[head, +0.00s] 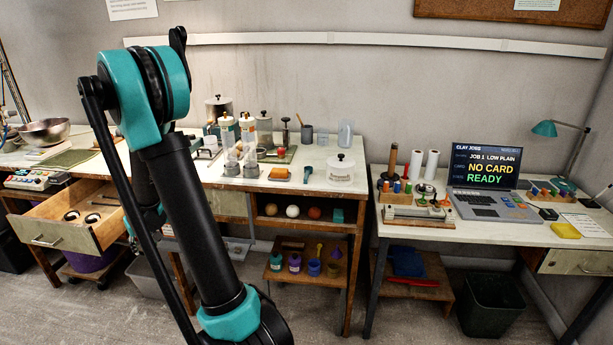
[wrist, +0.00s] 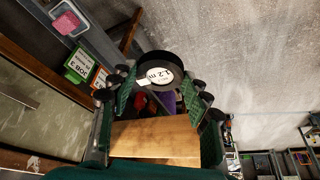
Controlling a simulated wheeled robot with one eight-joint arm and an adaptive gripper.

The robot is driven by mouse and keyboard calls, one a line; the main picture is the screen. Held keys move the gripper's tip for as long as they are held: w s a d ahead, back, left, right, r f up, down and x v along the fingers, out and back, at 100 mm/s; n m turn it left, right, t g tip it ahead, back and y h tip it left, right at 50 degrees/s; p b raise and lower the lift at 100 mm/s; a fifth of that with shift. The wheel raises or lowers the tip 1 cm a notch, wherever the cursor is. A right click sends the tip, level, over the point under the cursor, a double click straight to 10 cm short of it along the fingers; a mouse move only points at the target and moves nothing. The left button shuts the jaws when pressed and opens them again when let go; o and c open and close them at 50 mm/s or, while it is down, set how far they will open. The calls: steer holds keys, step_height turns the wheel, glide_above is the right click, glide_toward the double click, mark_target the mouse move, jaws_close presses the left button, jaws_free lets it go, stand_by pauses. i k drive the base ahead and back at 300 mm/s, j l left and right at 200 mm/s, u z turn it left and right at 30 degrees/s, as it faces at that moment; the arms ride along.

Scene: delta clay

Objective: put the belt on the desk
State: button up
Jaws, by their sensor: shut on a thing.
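The belt (wrist: 158,72) is a black coil with a white label reading "2.2 m". In the wrist view it sits between the green-padded fingertips of my gripper (wrist: 162,82), which is shut on it. I cannot tell from these frames how far the belt is from this desk.
A long workbench (head: 215,172) with jars and an open drawer (head: 75,225) is at the left. A wooden board (wrist: 155,140) shows below the belt in the wrist view.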

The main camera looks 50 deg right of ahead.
mark_target(502, 231)
steer(key=k+l+z, duration=0.1)
steer(key=k+z, duration=0.15)
steer(key=k, duration=0.25)
steer(key=k+l+z, duration=0.15)
steer(key=k+z, duration=0.15)
steer(key=k, duration=0.2)
steer(key=z, duration=1.8)
